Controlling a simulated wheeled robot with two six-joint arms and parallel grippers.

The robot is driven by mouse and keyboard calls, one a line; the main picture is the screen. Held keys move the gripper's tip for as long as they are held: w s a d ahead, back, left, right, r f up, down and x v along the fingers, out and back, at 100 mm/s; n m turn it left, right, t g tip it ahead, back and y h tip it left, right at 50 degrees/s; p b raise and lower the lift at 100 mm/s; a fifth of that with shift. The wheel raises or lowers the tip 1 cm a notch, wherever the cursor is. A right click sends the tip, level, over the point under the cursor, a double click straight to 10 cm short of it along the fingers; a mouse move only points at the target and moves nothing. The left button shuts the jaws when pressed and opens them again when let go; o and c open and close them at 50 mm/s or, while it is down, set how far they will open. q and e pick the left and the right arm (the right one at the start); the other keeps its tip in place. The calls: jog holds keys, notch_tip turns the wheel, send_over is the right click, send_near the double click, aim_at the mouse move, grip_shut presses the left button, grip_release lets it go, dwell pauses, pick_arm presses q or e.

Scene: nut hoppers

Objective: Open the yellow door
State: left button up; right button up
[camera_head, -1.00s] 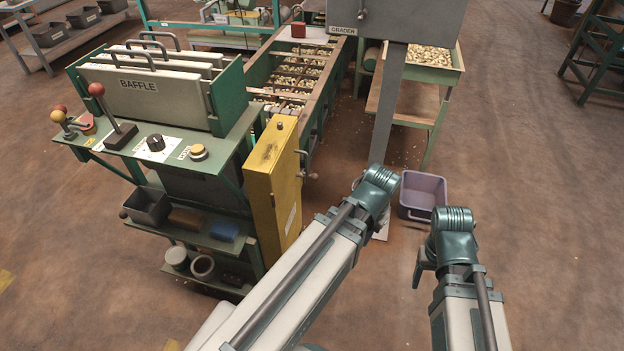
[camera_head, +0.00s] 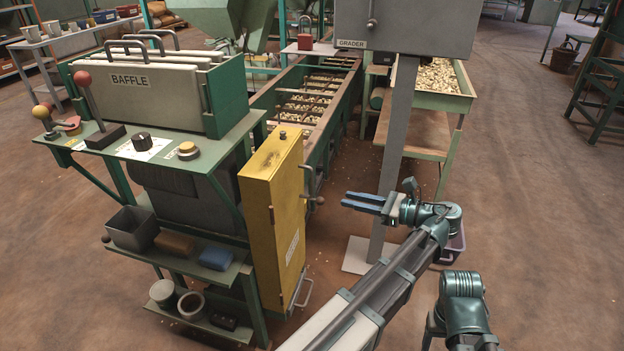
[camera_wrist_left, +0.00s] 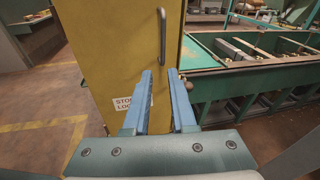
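The yellow door (camera_head: 272,215) is on a narrow upright cabinet at the right end of the baffle stand and looks shut. A metal handle (camera_head: 302,293) sticks out low on its right side. In the left wrist view the yellow door (camera_wrist_left: 115,45) stands straight ahead, with a vertical bar handle (camera_wrist_left: 162,35) and a partly hidden white sign (camera_wrist_left: 122,103). My left gripper (camera_head: 345,200) is right of the cabinet, apart from it, its blue fingers pointing left. The left wrist view shows my left gripper (camera_wrist_left: 160,75) open and empty. My right gripper does not show, only part of its arm.
The baffle stand (camera_head: 160,150) with levers and knobs is left of the cabinet. A conveyor of nuts (camera_head: 305,105) runs behind it. The grader post (camera_head: 393,150) stands behind my left gripper. Floor right is clear.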

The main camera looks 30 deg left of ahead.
pick_arm(q)
notch_tip(320, 180, up, 3)
jog(key=d+m+y, duration=0.1)
jog(key=d, duration=0.1)
send_over(312, 197)
jog(key=shift+w+a+f, duration=0.1)
jog(key=shift+w+a, duration=0.05)
jog(key=shift+w, duration=0.1)
jog(key=shift+c, duration=0.2)
grip_shut()
dwell(1.4)
